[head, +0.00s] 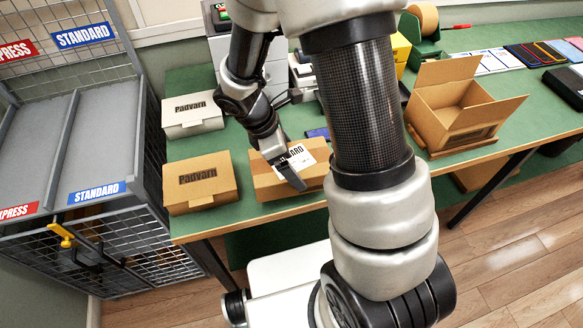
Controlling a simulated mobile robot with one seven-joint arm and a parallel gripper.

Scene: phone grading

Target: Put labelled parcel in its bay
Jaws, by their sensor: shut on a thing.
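The labelled parcel (268,187) is a brown cardboard box on the front edge of the green table. Its white label (297,160) shows part of a word ending in "ARD". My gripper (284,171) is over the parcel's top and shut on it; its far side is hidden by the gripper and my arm. The wire cage at the left has a bay marked STANDARD (97,193) in blue and a bay marked EXPRESS (18,210) in red, at the picture's left edge. The visible bay floors look empty.
A brown Padvarn box (201,186) sits between the parcel and the cage. A white Padvarn box (192,117) stands behind it. An open carton (457,108) is on the right of the green table (238,214). A yellow-handled latch (62,236) is on the cage front.

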